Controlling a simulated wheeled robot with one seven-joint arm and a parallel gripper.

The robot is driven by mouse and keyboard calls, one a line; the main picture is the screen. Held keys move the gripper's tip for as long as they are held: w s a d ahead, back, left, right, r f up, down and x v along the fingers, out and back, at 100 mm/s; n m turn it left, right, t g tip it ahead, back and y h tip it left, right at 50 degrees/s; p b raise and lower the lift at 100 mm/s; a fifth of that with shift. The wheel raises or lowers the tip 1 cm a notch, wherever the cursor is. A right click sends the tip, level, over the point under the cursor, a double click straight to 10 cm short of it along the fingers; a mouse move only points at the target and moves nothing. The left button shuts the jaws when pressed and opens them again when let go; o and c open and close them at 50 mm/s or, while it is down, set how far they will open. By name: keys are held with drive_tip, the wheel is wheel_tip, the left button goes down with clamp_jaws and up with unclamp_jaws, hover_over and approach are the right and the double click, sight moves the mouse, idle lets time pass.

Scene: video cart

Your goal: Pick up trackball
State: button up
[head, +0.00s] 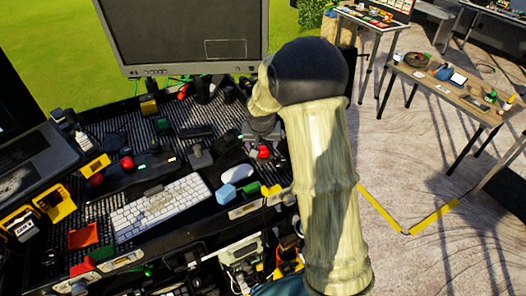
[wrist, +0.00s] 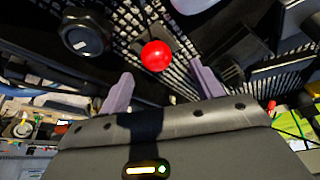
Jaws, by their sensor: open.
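My gripper (wrist: 165,80) is open, with its two pale purple fingers wide apart in the wrist view. A glossy red ball (wrist: 156,55), which looks like the trackball's ball, shows between and beyond the fingertips; nothing is held. In the head view, my gripper (head: 262,128) points down over the right part of the cart, partly hidden by my own arm. A red ball (head: 263,152) shows just below it, likely the same one. Whether the fingers touch anything, and the trackball's full body, cannot be made out.
A round black knob-like object (wrist: 88,32) lies left of the ball in the wrist view. On the ribbed cart top are a white keyboard (head: 160,207), a white mouse (head: 238,173), a light blue block (head: 225,193) and another red ball (head: 127,163). A monitor (head: 185,35) stands behind.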

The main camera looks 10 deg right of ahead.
sight(263, 149)
drive_tip(key=x, duration=0.1)
drive_tip(key=p+x, duration=0.1)
drive_tip(key=x, duration=0.1)
drive_tip(key=shift+s+d+f, duration=0.15)
drive_tip(key=shift+s+f, duration=0.1)
drive_tip(key=shift+w+f, duration=0.25)
drive_tip(key=shift+f, duration=0.35)
drive_tip(key=c, duration=1.1)
